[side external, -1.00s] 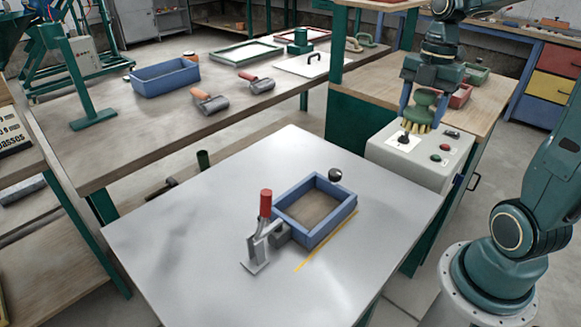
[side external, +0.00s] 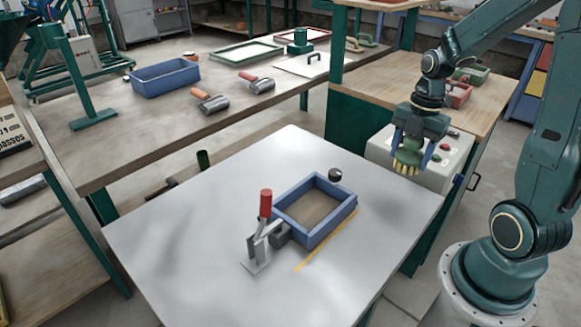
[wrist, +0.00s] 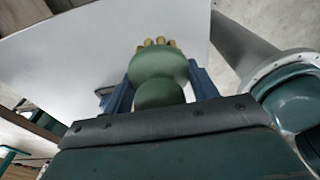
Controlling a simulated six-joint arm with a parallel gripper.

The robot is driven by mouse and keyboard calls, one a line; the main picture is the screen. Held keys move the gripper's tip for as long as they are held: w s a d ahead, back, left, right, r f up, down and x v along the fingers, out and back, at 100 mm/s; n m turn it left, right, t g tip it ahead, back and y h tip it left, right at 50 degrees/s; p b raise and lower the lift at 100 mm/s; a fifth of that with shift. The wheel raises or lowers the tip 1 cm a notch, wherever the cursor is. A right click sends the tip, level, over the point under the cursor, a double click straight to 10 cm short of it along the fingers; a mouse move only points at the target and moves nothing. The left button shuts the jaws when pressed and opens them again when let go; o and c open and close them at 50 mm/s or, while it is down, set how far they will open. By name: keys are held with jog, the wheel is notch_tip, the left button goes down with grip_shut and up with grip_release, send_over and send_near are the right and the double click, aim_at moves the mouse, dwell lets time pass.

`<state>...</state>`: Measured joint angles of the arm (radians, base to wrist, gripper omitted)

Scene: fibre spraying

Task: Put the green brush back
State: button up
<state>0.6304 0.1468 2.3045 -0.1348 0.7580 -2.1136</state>
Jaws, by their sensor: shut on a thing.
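The green brush (side external: 408,155) is a round green body with yellowish bristles at its lower end. My gripper (side external: 407,160) is shut on it and holds it in the air, in front of the grey control box and near the right back corner of the metal table in the side view. In the wrist view the brush (wrist: 158,75) sits between the two blue fingers, its bristle tips showing at the far end. The pale table top is behind it.
The metal table (side external: 190,240) bears a blue frame (side external: 318,240), a red-handled clamp (side external: 264,225) and a black knob (side external: 335,175). The control box (side external: 440,172) stands close behind my gripper. A long bench with a blue tray (side external: 165,85) and rollers is at the back.

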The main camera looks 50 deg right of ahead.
aim_at(416, 139)
jog(key=shift+f, duration=2.65)
jog(key=shift+f, duration=1.85)
jog(key=shift+f, duration=0.15)
jog(key=o, duration=0.9)
jog(key=shift+o, duration=0.2)
jog(key=shift+d+r, duration=0.25)
jog(key=shift+r, duration=1.8)
jog(key=shift+d+r, duration=0.25)
jog(key=shift+r, duration=1.75)
jog(key=shift+d+r, duration=0.25)
jog(key=shift+r, duration=1.8)
jog(key=shift+a, duration=0.1)
